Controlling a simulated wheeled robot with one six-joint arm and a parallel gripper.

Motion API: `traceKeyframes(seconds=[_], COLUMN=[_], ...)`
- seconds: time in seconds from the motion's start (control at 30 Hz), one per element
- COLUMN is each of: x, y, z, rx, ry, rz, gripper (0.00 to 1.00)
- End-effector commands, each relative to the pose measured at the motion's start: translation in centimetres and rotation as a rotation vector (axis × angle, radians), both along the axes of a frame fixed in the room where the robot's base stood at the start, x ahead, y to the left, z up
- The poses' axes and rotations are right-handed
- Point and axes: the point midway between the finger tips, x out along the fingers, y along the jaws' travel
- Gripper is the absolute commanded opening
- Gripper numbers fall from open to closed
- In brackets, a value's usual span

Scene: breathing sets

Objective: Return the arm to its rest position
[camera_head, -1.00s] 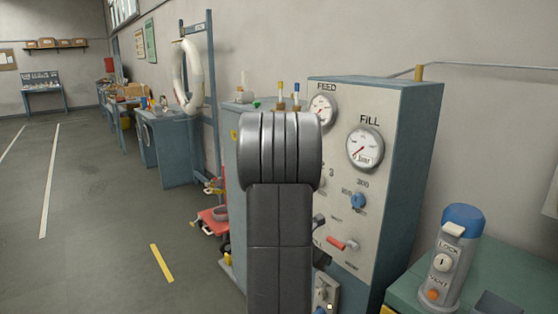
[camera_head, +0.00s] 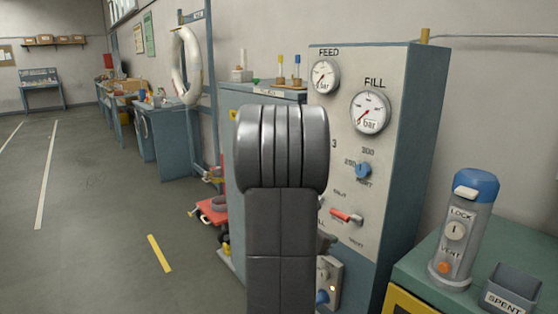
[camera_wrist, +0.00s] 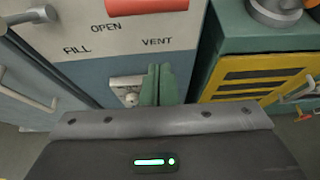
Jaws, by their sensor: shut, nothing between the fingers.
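My gripper (camera_wrist: 158,84) shows in the wrist view as two green fingers held together, with nothing between them. It points at the lower front of the filling panel, apart from or near a small metal fitting (camera_wrist: 128,92); I cannot tell the gap. In the head view my dark arm stands upright in the middle and hides part of the filling panel (camera_head: 400,120). The gripper itself is not visible in the head view.
The panel carries a FEED gauge (camera_head: 325,75), a FILL gauge (camera_head: 370,111), a blue knob (camera_head: 363,170) and a red lever (camera_head: 345,216). At right, a blue-capped canister (camera_head: 462,230) and a SPENT bin (camera_head: 511,290) stand on a green bench. Floor at left is clear.

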Motion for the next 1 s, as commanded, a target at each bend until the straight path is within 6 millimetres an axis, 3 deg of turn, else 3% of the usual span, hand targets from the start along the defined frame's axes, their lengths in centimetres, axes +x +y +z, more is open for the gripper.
traceKeyframes(seconds=[1.0], x=[0.4], y=[-0.5], z=[-3.5], rx=[-0.217], ry=[-0.186], rz=[0.012], gripper=[0.0])
